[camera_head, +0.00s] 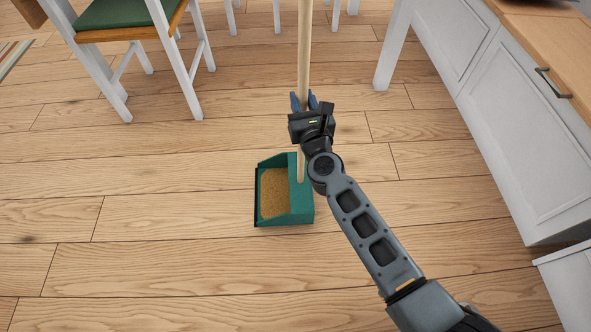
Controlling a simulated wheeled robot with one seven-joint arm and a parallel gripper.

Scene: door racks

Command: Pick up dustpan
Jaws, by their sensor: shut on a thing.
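The dustpan (298,205) is a green pan with a tan inner surface and a long, light wooden handle (304,50) that rises out of the top of the view. It is below the middle of the view, over the wooden floor; I cannot tell whether it touches the floor or hangs just above it. My gripper (304,101) is shut on the handle above the pan, with its blue fingertips on either side of the shaft. The gripper body and wrist hide part of the handle and the pan's right edge.
A white chair (175,45) with a green seat stands at the upper left. A white table leg (394,45) is at the upper right. White cabinets (530,130) with a wooden top line the right side. The floor left of the dustpan is clear.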

